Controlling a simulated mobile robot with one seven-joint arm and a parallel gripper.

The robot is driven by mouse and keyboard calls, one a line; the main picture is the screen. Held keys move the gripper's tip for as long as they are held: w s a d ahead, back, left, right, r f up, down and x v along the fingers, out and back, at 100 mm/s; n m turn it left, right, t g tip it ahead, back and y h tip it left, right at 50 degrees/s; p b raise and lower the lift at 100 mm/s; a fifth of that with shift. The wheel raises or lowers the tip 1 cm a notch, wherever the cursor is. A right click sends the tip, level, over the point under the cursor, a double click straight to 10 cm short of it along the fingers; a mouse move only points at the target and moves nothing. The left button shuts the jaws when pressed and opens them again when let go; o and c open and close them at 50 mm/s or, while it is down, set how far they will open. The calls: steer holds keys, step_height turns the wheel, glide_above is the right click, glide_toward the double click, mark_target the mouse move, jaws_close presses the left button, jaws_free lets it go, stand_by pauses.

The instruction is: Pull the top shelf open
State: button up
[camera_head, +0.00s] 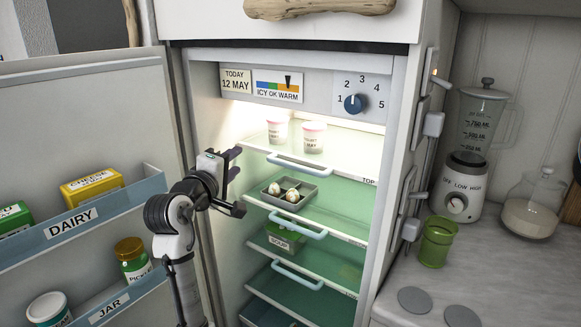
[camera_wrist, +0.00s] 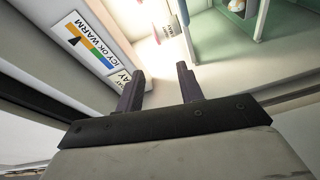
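The fridge stands open in the head view. Its top shelf (camera_head: 345,147) is a pale panel labelled TOP, with a light blue bar handle (camera_head: 299,168) along its front edge. Two yogurt-like cups (camera_head: 314,137) with pink lids stand on it towards the back. My gripper (camera_head: 236,180) is left of the shelves, near the fridge's left wall, apart from the handle. In the wrist view my gripper (camera_wrist: 161,88) has its two dark fingers spread with nothing between them. The fridge's sign panel (camera_wrist: 85,48) lies left of the fingers there.
Below, a green shelf holds a grey egg tray (camera_head: 290,195), and a SOUP tub (camera_head: 285,237) sits lower. The open door at left carries a DAIRY bin (camera_head: 110,208) and a JAR bin (camera_head: 130,290). A counter with a blender (camera_head: 468,150) and a green cup (camera_head: 437,242) is at right.

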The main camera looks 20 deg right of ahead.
mark_target(296, 169)
steer(key=d+f+m+g+h, duration=0.15)
steer(key=d+f+g, duration=0.3)
steer(key=d, duration=0.45)
steer(key=shift+n, duration=0.35)
steer(key=p+x, duration=0.1)
steer(key=x, duration=0.5)
steer(key=p+x, duration=0.2)
steer(key=x, duration=0.4)
steer(key=shift+d, duration=0.45)
steer(key=shift+s+f, duration=0.1)
steer(key=shift+f, duration=0.05)
jaws_close()
